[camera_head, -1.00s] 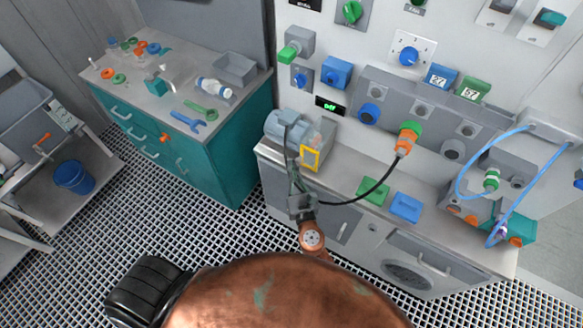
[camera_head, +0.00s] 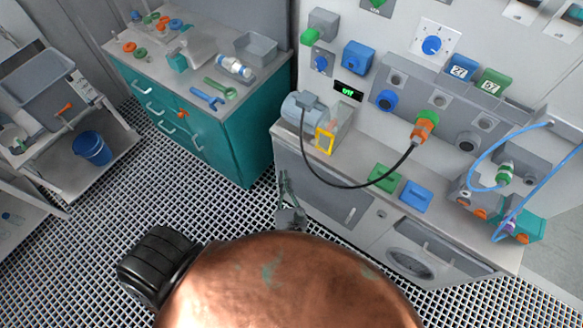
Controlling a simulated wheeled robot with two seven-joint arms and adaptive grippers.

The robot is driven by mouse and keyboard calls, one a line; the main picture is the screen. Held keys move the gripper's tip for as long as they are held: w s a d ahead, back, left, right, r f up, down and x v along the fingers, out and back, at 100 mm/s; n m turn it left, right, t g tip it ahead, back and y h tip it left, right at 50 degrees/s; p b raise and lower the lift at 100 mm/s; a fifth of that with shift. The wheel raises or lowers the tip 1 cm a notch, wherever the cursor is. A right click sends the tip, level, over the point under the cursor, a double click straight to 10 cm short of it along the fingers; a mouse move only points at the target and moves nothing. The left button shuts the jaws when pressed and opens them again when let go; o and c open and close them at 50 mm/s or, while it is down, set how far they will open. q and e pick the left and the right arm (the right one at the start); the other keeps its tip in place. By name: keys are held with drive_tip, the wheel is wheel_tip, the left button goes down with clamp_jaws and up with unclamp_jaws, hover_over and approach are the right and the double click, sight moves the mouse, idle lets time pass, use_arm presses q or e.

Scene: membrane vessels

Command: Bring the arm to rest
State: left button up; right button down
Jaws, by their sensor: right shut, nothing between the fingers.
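My right gripper (camera_head: 286,188) shows just above the brown rounded part of my own body at the bottom of the head view. It is shut and empty, in front of the grey cabinet under the bench and apart from it. Most of my right arm is hidden behind my body. My left gripper is not in view.
The grey bench (camera_head: 357,160) carries a motor (camera_head: 301,108), a yellow frame (camera_head: 324,141), a green block (camera_head: 385,178) and a blue block (camera_head: 416,195). A black cable (camera_head: 345,186) hangs in a loop over the bench edge. A teal cabinet (camera_head: 229,145) stands left; the grated floor between is clear.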

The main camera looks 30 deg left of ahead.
drive_tip(key=shift+s, duration=0.3)
drive_tip(key=w+d+f+m+g+h, duration=0.25)
drive_tip(key=d+f+m, duration=0.35)
drive_tip(key=f, duration=0.5)
drive_tip(key=w+d+f+m+g+h, duration=0.1)
drive_tip(key=w+d+f+m+h, duration=0.25)
drive_tip(key=d+f, duration=0.55)
drive_tip(key=s+d+f+m+g+h, duration=0.1)
drive_tip(key=s+d+f+m, duration=0.2)
drive_tip(key=d+f+m, duration=0.5)
drive_tip(key=s+d+f+m+g+h, duration=0.15)
drive_tip(key=d+f, duration=0.45)
drive_tip(key=f, duration=0.6)
drive_tip(key=s+d+f+m+g+h, duration=0.2)
drive_tip(key=s+d+f+m+g, duration=0.2)
drive_tip(key=s+d+f+m, duration=0.8)
drive_tip(key=s+d+f+m+g, duration=0.1)
drive_tip(key=s+d+f+m, duration=0.2)
drive_tip(key=s, duration=0.6)
drive_tip(key=s+d+f+m+g, duration=0.1)
drive_tip(key=s+d+m, duration=0.3)
drive_tip(key=s+d, duration=0.4)
drive_tip(key=s+d+f+m+g, duration=0.1)
drive_tip(key=s+d+f+m, duration=0.3)
drive_tip(key=s, duration=0.7)
drive_tip(key=shift+s+d+f+g, duration=0.3)
drive_tip(key=shift+d+g, duration=0.1)
drive_tip(key=shift+d, duration=0.8)
drive_tip(key=shift+h, duration=0.25)
